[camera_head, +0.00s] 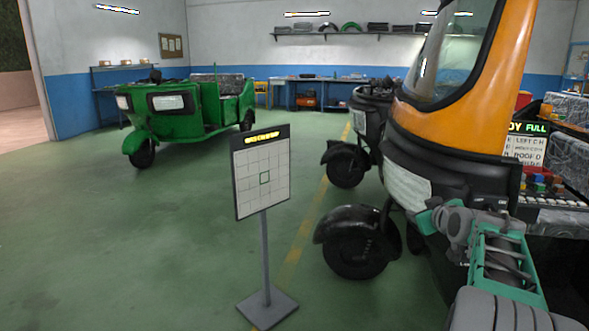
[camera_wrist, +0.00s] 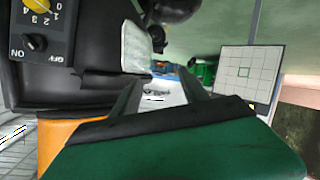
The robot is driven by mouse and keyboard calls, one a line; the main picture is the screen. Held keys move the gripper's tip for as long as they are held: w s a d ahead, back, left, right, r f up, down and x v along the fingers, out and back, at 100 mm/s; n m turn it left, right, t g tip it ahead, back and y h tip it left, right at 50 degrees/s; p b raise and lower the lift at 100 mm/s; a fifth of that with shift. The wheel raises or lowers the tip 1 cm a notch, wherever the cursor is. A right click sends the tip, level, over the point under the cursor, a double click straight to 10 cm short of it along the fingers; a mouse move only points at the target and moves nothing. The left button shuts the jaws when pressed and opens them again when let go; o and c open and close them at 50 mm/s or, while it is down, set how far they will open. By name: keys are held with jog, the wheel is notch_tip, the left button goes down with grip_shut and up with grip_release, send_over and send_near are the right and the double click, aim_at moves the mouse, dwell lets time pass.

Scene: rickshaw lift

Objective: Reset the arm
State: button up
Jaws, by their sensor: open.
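My arm (camera_head: 500,258), green and grey, reaches forward at the lower right in the head view, beside the orange and black rickshaw (camera_head: 471,100). In the wrist view, which appears upside down, my gripper (camera_wrist: 160,76) shows two dark fingers spread apart with nothing between them. In the head view the fingers are too small to make out clearly. A black control box (camera_wrist: 42,32) with a yellow knob and ON/OFF marks is at the upper left of the wrist view, to the side of the fingers and apart from them.
A sign board (camera_head: 262,175) on a pole stands left of the rickshaw; it also shows in the wrist view (camera_wrist: 246,73). A green three-wheeler (camera_head: 190,110) is parked at the back left. A bench with coloured blocks (camera_head: 548,184) is at the right. The green floor at left is clear.

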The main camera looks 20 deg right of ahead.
jog(key=s+a+r+g+y+p, duration=0.25)
jog(key=a+p, duration=0.25)
jog(key=a, duration=0.7)
jog(key=s+a+r+g+y+p, duration=0.1)
jog(key=a+r+p, duration=0.3)
jog(key=a, duration=0.7)
jog(key=s+a+f+g+p, duration=0.1)
jog(key=s+a+g+p, duration=0.5)
jog(key=s+a+p, duration=0.6)
jog(key=s+a+y, duration=0.1)
jog(key=s+a, duration=0.3)
jog(key=s, duration=0.4)
jog(key=shift+s+a+m, duration=0.15)
jog(key=shift+s+m, duration=0.15)
jog(key=shift+m, duration=0.1)
